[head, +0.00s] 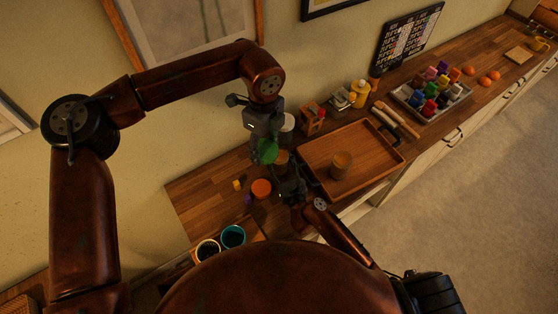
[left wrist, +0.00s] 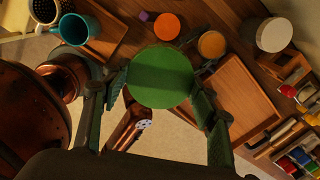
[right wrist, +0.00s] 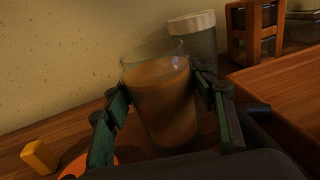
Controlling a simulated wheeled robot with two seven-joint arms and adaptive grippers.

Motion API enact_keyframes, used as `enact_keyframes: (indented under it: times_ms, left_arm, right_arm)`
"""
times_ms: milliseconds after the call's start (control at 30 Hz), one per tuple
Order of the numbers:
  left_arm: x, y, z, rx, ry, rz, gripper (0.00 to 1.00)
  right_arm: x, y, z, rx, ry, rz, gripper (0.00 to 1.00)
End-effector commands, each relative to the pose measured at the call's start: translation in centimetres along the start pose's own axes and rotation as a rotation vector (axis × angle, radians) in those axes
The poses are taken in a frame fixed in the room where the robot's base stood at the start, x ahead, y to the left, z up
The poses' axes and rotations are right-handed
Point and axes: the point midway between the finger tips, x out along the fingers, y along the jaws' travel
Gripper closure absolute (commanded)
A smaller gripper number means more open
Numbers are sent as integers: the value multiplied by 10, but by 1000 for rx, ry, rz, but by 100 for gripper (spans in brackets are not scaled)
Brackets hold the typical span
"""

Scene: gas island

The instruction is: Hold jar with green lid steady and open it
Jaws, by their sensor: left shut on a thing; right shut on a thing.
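The green lid (head: 267,151) is off the jar. My left gripper (head: 264,140) is shut on it and holds it in the air, tilted, above and beside the jar. The lid fills the space between the fingers in the left wrist view (left wrist: 160,77). The glass jar (right wrist: 160,95) stands on the counter with its top open and orange-brown contents inside. My right gripper (right wrist: 160,115) is shut around the jar's sides. The jar shows just behind the lid in the head view (head: 281,158) and right of it in the left wrist view (left wrist: 212,44).
A white-lidded jar (right wrist: 192,30) stands behind. An orange disc (head: 261,188), a yellow block (head: 238,184) and a teal mug (head: 232,236) are at the left.

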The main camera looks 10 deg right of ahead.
Motion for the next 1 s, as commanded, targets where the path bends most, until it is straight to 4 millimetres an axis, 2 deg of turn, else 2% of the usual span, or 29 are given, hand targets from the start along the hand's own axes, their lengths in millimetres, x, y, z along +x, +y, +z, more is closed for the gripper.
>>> enact_keyframes:
  times_ms: [100,133,200,400,733,867,1000]
  left_arm:
    - [2,0,0,0,0,0,75]
    - [2,0,0,0,0,0,75]
    - [1,0,0,0,0,0,75]
    - [1,0,0,0,0,0,75]
    - [-1,0,0,0,0,0,75]
    - [0,0,0,0,0,0,75]
    - [1,0,0,0,0,0,75]
  right_arm:
    - [0,0,-2,1,-2,0,100]
    - [0,0,-4,1,1,0,48]
    - [0,0,-3,1,1,0,43]
    - [0,0,-3,0,1,0,31]
    - [-1,0,1,-1,0,-1,31]
    - [-20,-1,-2,0,3,-1,31]
    - [-49,-1,-2,0,4,-2,31]
